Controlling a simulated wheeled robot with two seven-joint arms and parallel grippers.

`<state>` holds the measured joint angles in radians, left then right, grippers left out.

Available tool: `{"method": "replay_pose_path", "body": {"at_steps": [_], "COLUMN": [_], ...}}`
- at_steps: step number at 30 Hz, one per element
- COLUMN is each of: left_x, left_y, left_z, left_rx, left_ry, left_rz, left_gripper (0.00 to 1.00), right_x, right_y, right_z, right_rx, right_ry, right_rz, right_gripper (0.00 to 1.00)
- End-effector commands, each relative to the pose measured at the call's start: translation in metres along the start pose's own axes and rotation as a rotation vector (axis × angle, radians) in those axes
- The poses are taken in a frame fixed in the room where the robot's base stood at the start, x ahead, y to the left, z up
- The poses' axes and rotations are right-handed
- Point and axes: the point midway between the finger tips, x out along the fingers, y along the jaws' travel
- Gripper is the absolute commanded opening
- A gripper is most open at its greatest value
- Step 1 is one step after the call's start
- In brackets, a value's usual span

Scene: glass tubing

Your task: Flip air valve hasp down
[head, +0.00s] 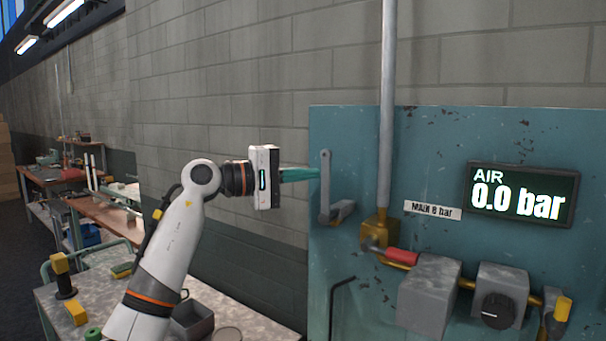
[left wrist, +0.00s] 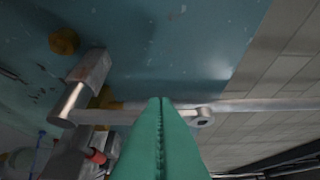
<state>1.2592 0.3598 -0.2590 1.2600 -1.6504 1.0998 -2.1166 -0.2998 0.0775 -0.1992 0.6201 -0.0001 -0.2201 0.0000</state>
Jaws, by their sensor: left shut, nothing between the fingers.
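The air valve hasp (head: 325,188) is a grey metal bar standing upright on the left part of the teal panel, its lower end at a small grey block (head: 342,211). In the left wrist view the hasp (left wrist: 185,116) lies crosswise behind the fingertips, with a hole at its right end. My left gripper (head: 317,173) is shut and empty, its green fingertips at the hasp's left side near its upper half. I cannot tell whether they touch it. The brass valve (head: 379,229) with its red-gripped handle (head: 402,256) is right of the hasp. My right gripper is not in view.
The teal panel (head: 440,135) carries a lit display (head: 522,194) reading AIR 0.0 bar, a "MAIN 6 bar" label (head: 433,210), grey boxes and a black knob (head: 497,311). A vertical pipe (head: 387,110) runs above the valve. A cluttered workbench (head: 262,318) stands lower left.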

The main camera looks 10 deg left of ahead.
Motion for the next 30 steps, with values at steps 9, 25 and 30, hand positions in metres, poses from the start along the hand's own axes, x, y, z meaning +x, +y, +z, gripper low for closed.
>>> {"method": "replay_pose_path", "body": {"at_steps": [9,25,30], "left_x": [0.003,0.013,0.022], "left_y": [-0.002,-0.008,-0.008], "left_z": [-0.004,-0.021,-0.034], "left_rx": [0.048,0.226,0.36], "left_ry": [0.0,-0.001,-0.001], "left_rz": [0.033,0.149,0.239], "left_gripper": [0.0,0.0,0.0], "right_x": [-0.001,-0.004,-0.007], "right_y": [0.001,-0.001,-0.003], "right_z": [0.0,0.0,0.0], "right_rx": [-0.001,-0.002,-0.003], "right_ry": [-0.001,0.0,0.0], "right_rz": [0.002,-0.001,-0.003], "right_gripper": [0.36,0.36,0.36]}}
